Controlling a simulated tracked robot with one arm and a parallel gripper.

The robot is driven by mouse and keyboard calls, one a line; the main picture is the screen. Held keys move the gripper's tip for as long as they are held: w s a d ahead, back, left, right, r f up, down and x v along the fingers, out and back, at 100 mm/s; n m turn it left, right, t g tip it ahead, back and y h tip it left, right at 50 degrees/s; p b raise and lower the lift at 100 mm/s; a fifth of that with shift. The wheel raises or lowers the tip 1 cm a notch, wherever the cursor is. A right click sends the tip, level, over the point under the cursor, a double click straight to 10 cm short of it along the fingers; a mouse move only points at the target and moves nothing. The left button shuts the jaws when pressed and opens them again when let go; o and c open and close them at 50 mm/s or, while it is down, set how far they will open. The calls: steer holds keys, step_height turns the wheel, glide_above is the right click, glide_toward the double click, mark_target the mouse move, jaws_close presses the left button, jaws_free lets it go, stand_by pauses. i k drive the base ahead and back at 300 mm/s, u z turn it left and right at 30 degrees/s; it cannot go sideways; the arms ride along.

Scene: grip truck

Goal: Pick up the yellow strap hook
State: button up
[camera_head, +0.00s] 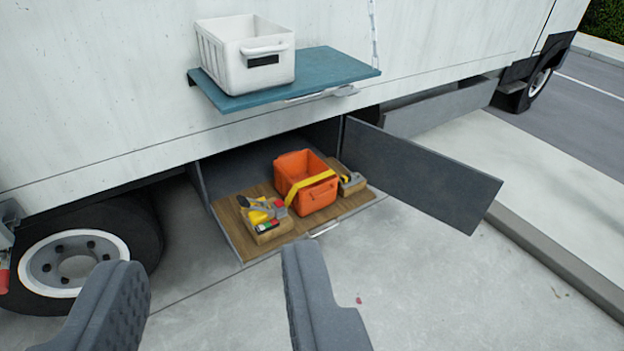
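An orange crate (318,197) stands on a wooden tray (230,222) in the open compartment under the truck. I cannot tell which of these is the strap hook. My gripper (205,265) is open and empty, its two dark fingers wide apart in the foreground, well short of the tray.
A white crate (222,62) sits on a blue-green shelf (330,72) on the truck's side, above the compartment. A dark open door (420,175) sticks out to the right. A truck wheel (75,262) is at left. Bare concrete (430,280) lies in front.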

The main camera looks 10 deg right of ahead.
mark_target(345, 178)
steer(key=u, duration=0.1)
steer(key=i, duration=1)
steer(key=z, duration=0.05)
